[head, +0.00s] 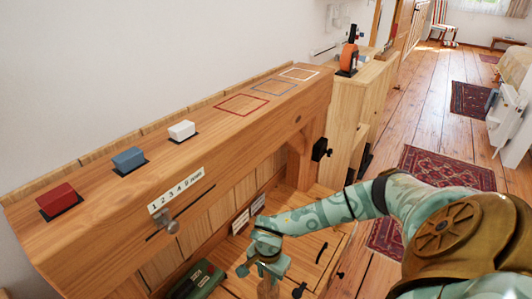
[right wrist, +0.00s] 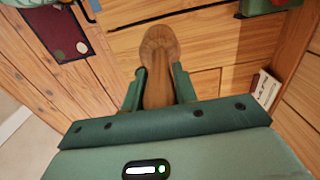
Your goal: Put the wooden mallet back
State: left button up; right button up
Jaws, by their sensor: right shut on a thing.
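My right gripper (head: 266,270) is low at the bottom of the head view, in front of the wooden bench (head: 110,225). It is shut on the wooden mallet (head: 268,290), of which only a short brown piece shows below the fingers there. In the right wrist view the mallet (right wrist: 158,60) is a smooth brown wooden piece with a rounded far end, held between the two green fingers (right wrist: 157,88). The rest of it is hidden by the gripper. My left gripper is not in view.
On the bench top sit a red block (head: 57,198), a blue block (head: 128,158) and a white block (head: 181,129), beside red, blue and white outlines. A slider knob (head: 171,226) sticks out of the front. A dark green object (head: 196,280) lies low at left.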

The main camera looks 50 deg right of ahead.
notch_tip(320, 180, down, 3)
jog(key=shift+f+b, duration=0.1)
jog(key=shift+b, duration=0.6)
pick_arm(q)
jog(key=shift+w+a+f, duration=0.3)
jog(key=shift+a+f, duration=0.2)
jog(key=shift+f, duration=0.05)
pick_arm(e)
jog(key=shift+r, duration=0.2)
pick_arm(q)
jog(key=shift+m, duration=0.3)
pick_arm(e)
jog(key=shift+f, duration=0.1)
jog(key=o, duration=1.1)
jog(key=shift+s, duration=0.1)
jog(key=shift+c, duration=0.2)
notch_tip(320, 180, up, 12)
jog(key=p, duration=0.6)
jog(key=shift+f, duration=0.25)
jog(key=shift+r, duration=0.4)
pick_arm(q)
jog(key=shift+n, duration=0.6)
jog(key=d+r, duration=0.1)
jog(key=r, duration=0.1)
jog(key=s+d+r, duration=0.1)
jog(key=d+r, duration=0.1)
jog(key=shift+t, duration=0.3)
pick_arm(e)
jog(key=shift+a, duration=0.1)
